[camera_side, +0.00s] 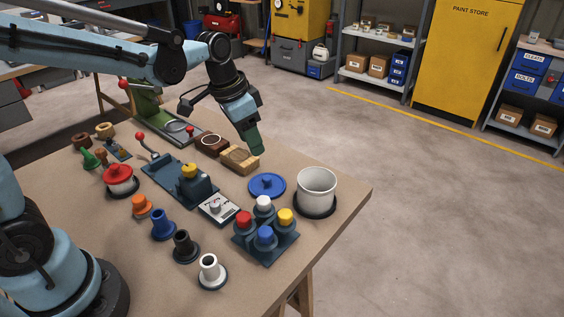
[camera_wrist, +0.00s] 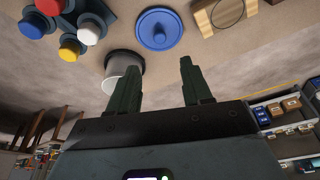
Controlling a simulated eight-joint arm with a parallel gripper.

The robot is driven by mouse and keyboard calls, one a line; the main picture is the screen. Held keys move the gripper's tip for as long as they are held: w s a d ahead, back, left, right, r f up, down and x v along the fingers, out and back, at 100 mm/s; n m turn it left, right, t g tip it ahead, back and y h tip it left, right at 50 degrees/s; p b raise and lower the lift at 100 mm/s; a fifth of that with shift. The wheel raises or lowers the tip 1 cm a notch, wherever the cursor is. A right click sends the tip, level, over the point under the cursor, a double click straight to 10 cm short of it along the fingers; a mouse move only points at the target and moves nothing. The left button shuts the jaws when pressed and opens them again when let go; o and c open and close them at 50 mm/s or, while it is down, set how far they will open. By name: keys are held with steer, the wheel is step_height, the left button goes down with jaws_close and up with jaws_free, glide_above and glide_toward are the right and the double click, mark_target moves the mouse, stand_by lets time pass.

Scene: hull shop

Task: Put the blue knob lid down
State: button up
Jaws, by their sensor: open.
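The blue knob lid (camera_side: 267,185) lies flat on the bench, knob up, between the wooden block and the white pot. It also shows in the wrist view (camera_wrist: 160,29) at the top middle, with nothing gripping it. The white pot (camera_side: 316,186) stands open on a dark round base to the right of the lid; the wrist view shows it (camera_wrist: 122,72) partly behind a finger. My gripper (camera_side: 256,150) is above the bench on the far side of the lid, apart from it. In the wrist view my gripper's two green fingers (camera_wrist: 161,80) are spread with nothing between them.
A wooden block (camera_side: 239,160) sits just behind the lid. The bench's right corner (camera_side: 352,190) is bare.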

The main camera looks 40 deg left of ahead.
steer(key=s+a+r+n+t+y, duration=0.1)
steer(key=s+n+t, duration=0.3)
steer(key=s, duration=0.7)
steer(key=shift+s+a+r, duration=0.15)
steer(key=shift+s+a, duration=0.05)
steer(key=shift+a, duration=0.15)
